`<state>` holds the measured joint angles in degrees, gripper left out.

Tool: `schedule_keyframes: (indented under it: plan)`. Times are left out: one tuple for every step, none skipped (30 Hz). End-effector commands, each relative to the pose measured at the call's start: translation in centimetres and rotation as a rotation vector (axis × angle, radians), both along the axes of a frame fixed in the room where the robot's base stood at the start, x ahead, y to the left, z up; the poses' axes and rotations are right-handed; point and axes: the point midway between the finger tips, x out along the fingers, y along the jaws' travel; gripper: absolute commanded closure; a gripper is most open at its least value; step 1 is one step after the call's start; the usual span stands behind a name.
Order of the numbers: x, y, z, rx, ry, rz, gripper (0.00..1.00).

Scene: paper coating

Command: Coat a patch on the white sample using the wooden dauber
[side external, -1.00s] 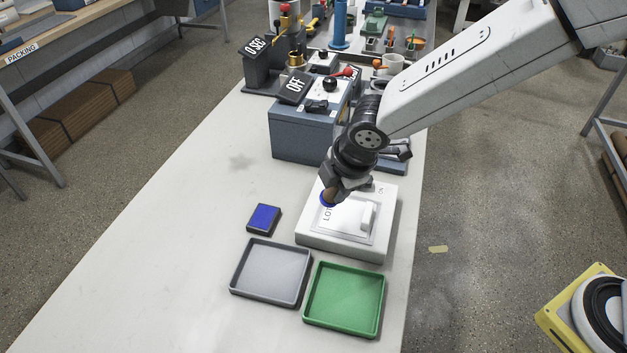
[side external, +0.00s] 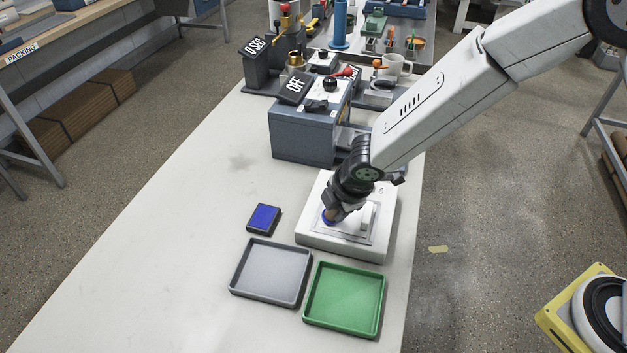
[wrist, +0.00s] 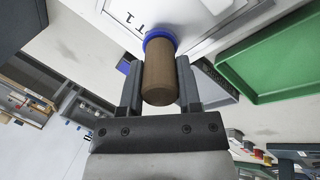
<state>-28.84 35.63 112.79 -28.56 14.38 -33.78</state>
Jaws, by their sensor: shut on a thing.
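My gripper (side external: 335,206) is shut on the wooden dauber (wrist: 158,82), a brown cylinder with a blue end (wrist: 160,36). The dauber also shows in the side view (side external: 331,214), low over the white sample (side external: 350,240) on its white stand (side external: 340,247). The blue end is at the sample's left part, close to or touching it; I cannot tell which. In the wrist view the sample (wrist: 188,14) has printed lettering beside the blue end. The surface under the blue end is hidden. A blue ink pad (side external: 264,218) in a dark case lies left of the stand.
A grey tray (side external: 271,241) and a green tray (side external: 345,266) lie in front of the stand. A blue-grey machine with an "OFF" sign (side external: 295,86) stands behind it. The table's left side is clear.

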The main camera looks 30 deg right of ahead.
Motion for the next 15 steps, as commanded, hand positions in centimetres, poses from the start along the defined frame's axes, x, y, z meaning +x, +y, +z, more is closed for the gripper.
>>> schedule_keyframes:
  plan:
    - [0.4,-0.5,0.0,0.0,0.0,-0.004,1.0]
    - [0.6,-0.6,0.0,0.0,0.0,-0.004,1.0]
    - [0.8,-0.9,0.0,0.0,0.0,-0.003,1.0]
    - [1.0,-1.1,0.0,0.0,0.0,-0.004,1.0]
    - [1.2,-1.3,0.0,0.0,0.0,-0.004,1.0]
    - [1.5,-1.5,0.0,0.0,0.0,-0.004,1.0]
    - [1.7,-1.7,0.0,0.0,0.001,-0.003,1.0]
    - [1.8,-1.9,0.0,0.0,0.001,-0.004,1.0]
    - [2.1,-2.2,0.0,0.0,0.001,-0.003,1.0]
    - [2.3,-2.4,0.0,0.0,0.001,-0.004,1.0]
    - [2.5,-2.5,0.0,0.0,0.001,-0.003,1.0]
    - [2.8,-2.8,0.0,0.0,0.0,-0.003,1.0]
    - [2.9,-3.0,0.0,0.0,0.001,-0.004,1.0]
    - [3.1,-3.2,0.0,0.0,0.001,-0.004,1.0]
    - [3.4,-3.5,0.0,-0.001,0.002,-0.004,1.0]
